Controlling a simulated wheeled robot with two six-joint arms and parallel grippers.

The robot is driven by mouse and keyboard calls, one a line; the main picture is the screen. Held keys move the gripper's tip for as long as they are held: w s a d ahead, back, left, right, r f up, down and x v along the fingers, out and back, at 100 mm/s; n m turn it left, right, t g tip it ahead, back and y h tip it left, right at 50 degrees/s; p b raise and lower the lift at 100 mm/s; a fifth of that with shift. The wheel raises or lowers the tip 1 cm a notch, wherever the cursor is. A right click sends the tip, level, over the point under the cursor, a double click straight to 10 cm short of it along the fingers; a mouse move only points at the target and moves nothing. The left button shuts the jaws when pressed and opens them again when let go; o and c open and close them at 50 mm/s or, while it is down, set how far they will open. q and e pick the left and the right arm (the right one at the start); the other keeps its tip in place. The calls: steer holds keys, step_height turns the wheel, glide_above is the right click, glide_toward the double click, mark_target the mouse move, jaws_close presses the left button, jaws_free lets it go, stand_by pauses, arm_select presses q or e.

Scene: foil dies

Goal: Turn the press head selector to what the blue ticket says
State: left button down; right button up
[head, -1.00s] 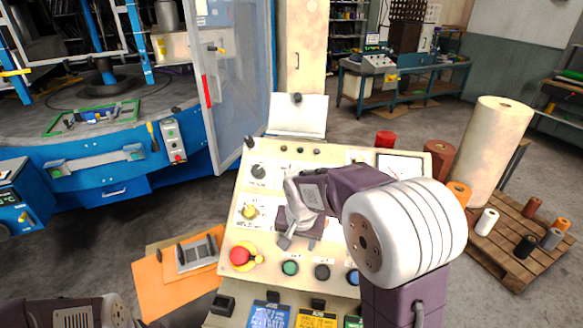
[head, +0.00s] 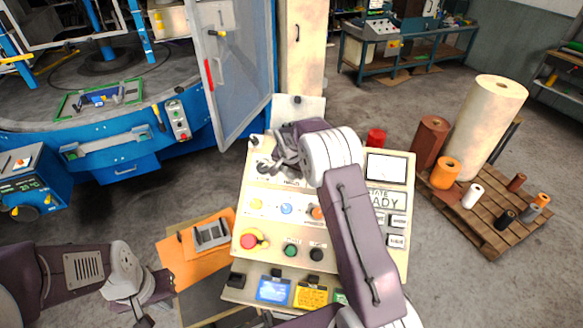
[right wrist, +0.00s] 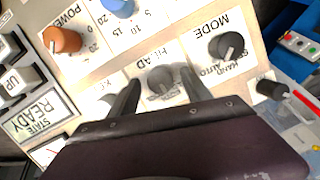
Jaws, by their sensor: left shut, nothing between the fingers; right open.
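The head selector (right wrist: 160,80) is a grey knob under the label HEAD in the right wrist view. My right gripper (right wrist: 157,92) is open, with one finger on each side of the knob; I cannot tell whether they touch it. In the head view this gripper (head: 278,165) is over the upper left of the panel and hides the selector. The blue ticket (head: 273,290) lies at the panel's front edge, its writing too small to read. My left gripper (head: 148,314) is shut and empty at the lower left, away from the panel.
The mode knob (right wrist: 224,47) is beside the head selector. A red stop button (head: 250,240) is lower on the panel. Yellow (head: 311,294) and green (head: 340,297) tickets lie right of the blue one.

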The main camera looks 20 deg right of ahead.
steer(key=shift+p+x, duration=0.3)
steer(key=shift+x, duration=0.8)
arm_select(q)
steer(key=shift+r, duration=0.6)
arm_select(e)
jaws_close()
arm_select(q)
steer(key=shift+f, duration=0.25)
arm_select(e)
steer(key=shift+n, duration=0.3)
steer(key=n+b, duration=0.1)
steer(key=n, duration=0.1)
steer(key=shift+n+h+b, duration=0.3)
steer(key=shift+b, duration=0.1)
arm_select(q)
step_height(320, 180, down, 3)
steer(key=shift+r+b, duration=0.15)
steer(key=shift+b, duration=0.55)
arm_select(e)
steer(key=n+h, duration=0.1)
steer(key=n, duration=0.4)
steer(key=shift+d+g, duration=0.1)
steer(key=shift+g, duration=0.2)
steer(key=shift+r+n, duration=0.1)
steer(key=shift+n, duration=0.2)
